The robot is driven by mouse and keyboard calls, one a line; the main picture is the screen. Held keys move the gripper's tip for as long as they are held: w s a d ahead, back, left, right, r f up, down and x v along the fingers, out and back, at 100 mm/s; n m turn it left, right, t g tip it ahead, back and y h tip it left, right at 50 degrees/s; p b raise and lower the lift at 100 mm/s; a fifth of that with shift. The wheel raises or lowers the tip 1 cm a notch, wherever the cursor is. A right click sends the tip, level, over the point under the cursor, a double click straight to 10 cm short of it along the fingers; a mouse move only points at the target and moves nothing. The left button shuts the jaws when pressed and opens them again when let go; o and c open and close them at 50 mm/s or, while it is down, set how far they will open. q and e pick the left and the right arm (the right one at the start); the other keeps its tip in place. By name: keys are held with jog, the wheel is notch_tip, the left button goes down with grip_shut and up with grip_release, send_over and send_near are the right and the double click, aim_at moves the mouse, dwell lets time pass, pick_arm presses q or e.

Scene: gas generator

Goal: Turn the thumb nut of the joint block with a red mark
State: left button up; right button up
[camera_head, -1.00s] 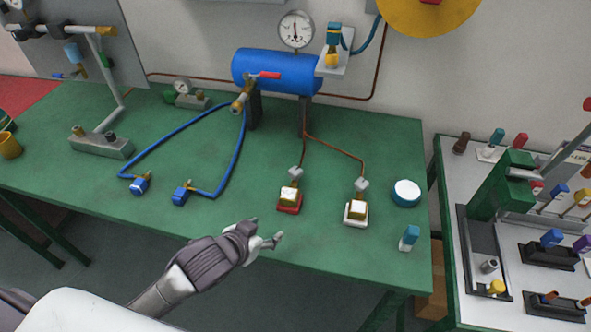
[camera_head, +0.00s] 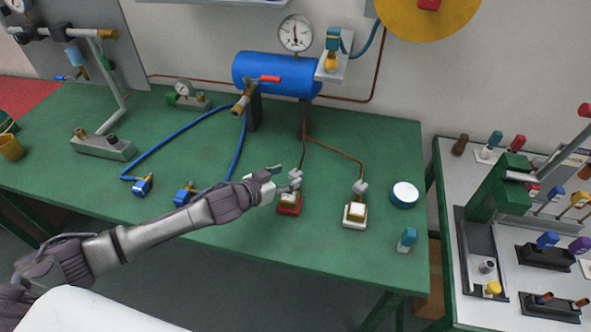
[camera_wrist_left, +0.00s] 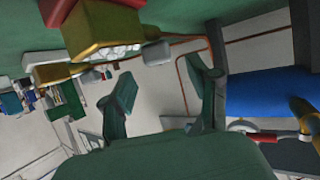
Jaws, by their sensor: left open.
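The joint block with a red base (camera_head: 289,207) stands on the green table, with a brass-coloured body and a grey thumb nut (camera_head: 295,174) above it on a copper pipe. My left gripper (camera_head: 283,178) is open just left of this nut, its fingers pointing at it. In the left wrist view the brass body (camera_wrist_left: 110,28) is large at the upper left. The grey nut (camera_wrist_left: 157,52) appears in line with the gap between my open fingers (camera_wrist_left: 162,74); I cannot tell whether it is inside the gap. My right gripper is not in view.
A similar joint block with a white base (camera_head: 354,215) stands to the right, its pipe close by. A blue tank (camera_head: 277,73) is behind. Blue hoses with blue connectors (camera_head: 142,185) lie left, near my arm. A white round lid (camera_head: 404,195) sits at the right.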

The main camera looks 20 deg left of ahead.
aim_at(295, 173)
pick_arm(q)
jog(key=x, duration=0.4)
jog(key=shift+w+d+f, duration=0.15)
jog(key=shift+w+d, duration=0.05)
jog(key=shift+w, duration=0.15)
grip_shut()
